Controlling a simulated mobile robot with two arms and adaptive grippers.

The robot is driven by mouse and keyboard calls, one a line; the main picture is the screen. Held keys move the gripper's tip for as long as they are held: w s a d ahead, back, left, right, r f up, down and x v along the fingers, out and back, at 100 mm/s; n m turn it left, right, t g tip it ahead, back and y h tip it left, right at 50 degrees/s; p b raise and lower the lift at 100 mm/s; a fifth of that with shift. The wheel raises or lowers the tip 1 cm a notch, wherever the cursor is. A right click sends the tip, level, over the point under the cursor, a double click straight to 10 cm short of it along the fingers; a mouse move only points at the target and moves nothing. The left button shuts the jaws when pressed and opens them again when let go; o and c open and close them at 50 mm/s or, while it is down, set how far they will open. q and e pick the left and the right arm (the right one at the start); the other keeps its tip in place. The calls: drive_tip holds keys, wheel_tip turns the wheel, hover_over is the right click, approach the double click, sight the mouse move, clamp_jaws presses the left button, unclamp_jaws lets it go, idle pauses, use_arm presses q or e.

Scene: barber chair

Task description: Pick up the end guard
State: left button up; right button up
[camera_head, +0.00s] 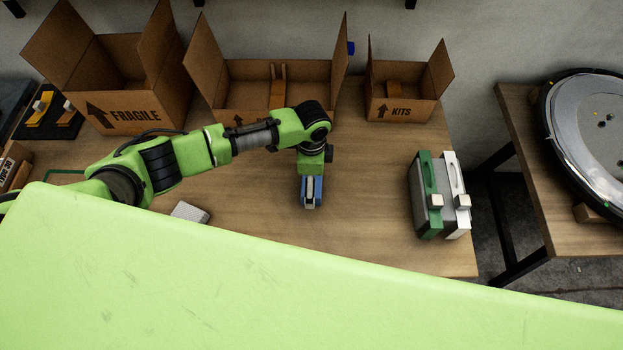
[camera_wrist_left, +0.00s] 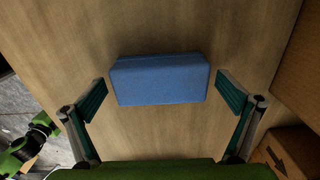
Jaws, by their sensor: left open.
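A plain blue block (camera_wrist_left: 160,80), the likely end guard, lies on the wooden table in the left wrist view. My left gripper (camera_wrist_left: 168,97) is open, with one finger on each side of the block and a gap at both ends. In the head view the left gripper (camera_head: 311,203) points down at the middle of the table and hides most of the blue block (camera_head: 319,188). I cannot tell how high the fingers are above the table. My right gripper is not in view.
Open cardboard boxes stand along the back: a FRAGILE box (camera_head: 130,115), a middle box (camera_head: 228,110) and a KITS box (camera_head: 400,111). Green and white cases (camera_head: 428,200) stand at the right. A small grey block (camera_head: 190,212) lies left of the gripper. The table between is bare.

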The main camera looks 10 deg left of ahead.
use_arm(q)
drive_tip(key=c, duration=0.9)
